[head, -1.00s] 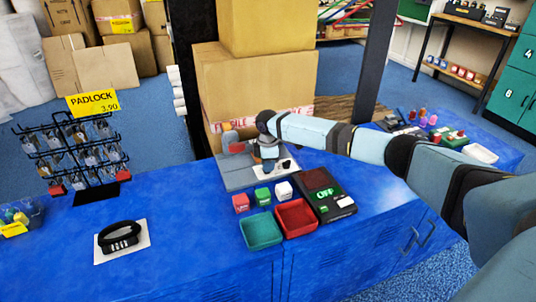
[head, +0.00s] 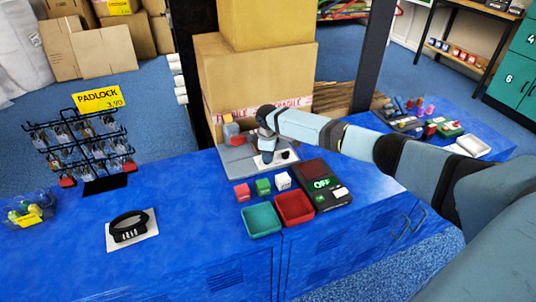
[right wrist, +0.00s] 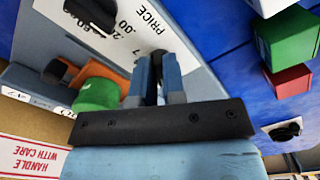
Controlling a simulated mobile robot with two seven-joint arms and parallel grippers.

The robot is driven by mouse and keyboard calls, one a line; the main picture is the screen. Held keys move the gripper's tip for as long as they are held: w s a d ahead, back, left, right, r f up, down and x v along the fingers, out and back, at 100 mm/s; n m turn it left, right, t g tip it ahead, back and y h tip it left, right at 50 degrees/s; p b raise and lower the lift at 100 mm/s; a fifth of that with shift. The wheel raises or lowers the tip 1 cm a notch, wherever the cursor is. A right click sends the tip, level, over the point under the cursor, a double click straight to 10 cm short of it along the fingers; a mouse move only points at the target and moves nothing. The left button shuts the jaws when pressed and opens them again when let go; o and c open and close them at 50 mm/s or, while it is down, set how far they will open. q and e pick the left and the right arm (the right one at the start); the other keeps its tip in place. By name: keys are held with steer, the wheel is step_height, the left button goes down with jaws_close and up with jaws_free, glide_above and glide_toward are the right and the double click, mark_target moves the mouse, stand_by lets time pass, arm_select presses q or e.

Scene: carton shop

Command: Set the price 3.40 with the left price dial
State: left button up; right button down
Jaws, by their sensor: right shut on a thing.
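The grey price board (head: 236,166) stands at the back of the blue counter, with a white card (head: 262,164) on it. My right gripper (head: 264,152) reaches down over the card's left part. In the right wrist view my right gripper (right wrist: 158,75) is shut on the left price dial (right wrist: 158,53), a small black knob mostly hidden between the fingers. The card (right wrist: 115,32) there reads PRICE, with numbers partly cut off. The other black dial (head: 285,155) stands to the right of the gripper, and also shows in the right wrist view (right wrist: 92,12). The set price cannot be read. My left gripper is not in view.
Red, green and white cubes (head: 263,187) stand in front of the board, with a teal tray (head: 261,220), a red tray (head: 294,208) and a black device reading OFF (head: 322,184). A padlock rack with a 3.90 sign (head: 99,98) stands left. Cartons (head: 260,75) stand behind.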

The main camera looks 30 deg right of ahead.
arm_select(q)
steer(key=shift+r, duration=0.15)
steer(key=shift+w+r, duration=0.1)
arm_select(e)
steer(key=c, duration=1.2)
jaws_free()
steer(key=shift+r, duration=0.1)
steer(key=shift+r, duration=0.3)
arm_select(q)
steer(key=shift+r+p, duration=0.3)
steer(key=shift+p, duration=0.5)
arm_select(e)
step_height(320, 180, up, 13)
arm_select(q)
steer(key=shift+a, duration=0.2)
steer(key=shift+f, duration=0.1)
